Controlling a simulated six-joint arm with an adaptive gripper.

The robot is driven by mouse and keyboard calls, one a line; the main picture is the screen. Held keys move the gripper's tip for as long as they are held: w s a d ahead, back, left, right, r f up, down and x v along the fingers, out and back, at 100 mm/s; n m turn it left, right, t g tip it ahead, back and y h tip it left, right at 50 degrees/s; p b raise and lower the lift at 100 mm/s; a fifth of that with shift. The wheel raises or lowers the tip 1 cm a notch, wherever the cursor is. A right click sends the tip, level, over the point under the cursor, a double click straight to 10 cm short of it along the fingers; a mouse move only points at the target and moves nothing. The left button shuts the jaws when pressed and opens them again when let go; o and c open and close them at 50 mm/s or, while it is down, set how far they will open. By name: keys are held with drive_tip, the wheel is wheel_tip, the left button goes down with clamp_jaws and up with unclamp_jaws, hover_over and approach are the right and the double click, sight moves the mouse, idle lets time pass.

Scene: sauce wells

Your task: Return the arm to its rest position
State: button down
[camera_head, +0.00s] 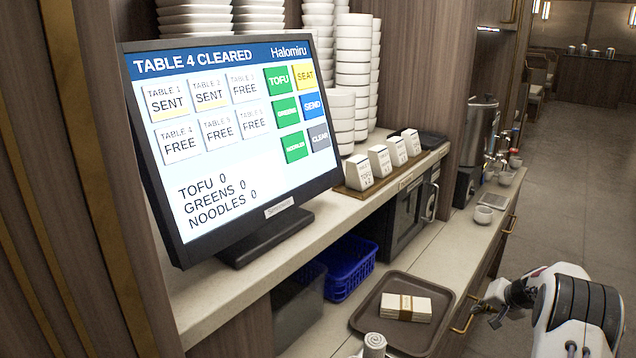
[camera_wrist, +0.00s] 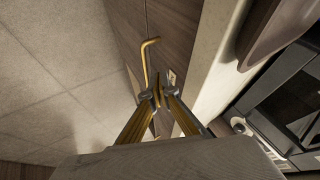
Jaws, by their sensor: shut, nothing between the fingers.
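My gripper (camera_head: 488,316) is at the lower right of the head view, beside the front edge of the lower counter and to the right of the brown tray (camera_head: 366,335). My white and black arm reaches in from the bottom right corner. In the wrist view my gripper (camera_wrist: 158,97) has its fingertips together with nothing between them. They appear in front of the wooden cabinet front, near a brass handle (camera_wrist: 147,62). I cannot tell how far they are from it.
The lower counter (camera_head: 432,268) runs along the left of my arm, with brass handles on its front. The tray holds a banded stack (camera_head: 404,308). A touch screen (camera_head: 235,120) stands on the upper shelf. Open floor (camera_head: 570,190) lies to the right.

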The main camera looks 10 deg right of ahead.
drive_tip(key=s+a+f+g+y, duration=0.1)
drive_tip(key=s+a+f+g, duration=0.15)
drive_tip(key=s+a, duration=0.55)
drive_tip(key=s+a+r+n+h, duration=0.1)
drive_tip(key=s+a+r+n, duration=0.3)
drive_tip(key=s+a+r, duration=1)
drive_tip(key=s+a+r+n, duration=0.3)
drive_tip(key=s+a+r, duration=1.2)
drive_tip(key=s, duration=0.7)
drive_tip(key=shift+s+a+n+t+h, duration=0.2)
drive_tip(key=shift+a+n+t+h, duration=0.2)
drive_tip(key=shift+a, duration=0.25)
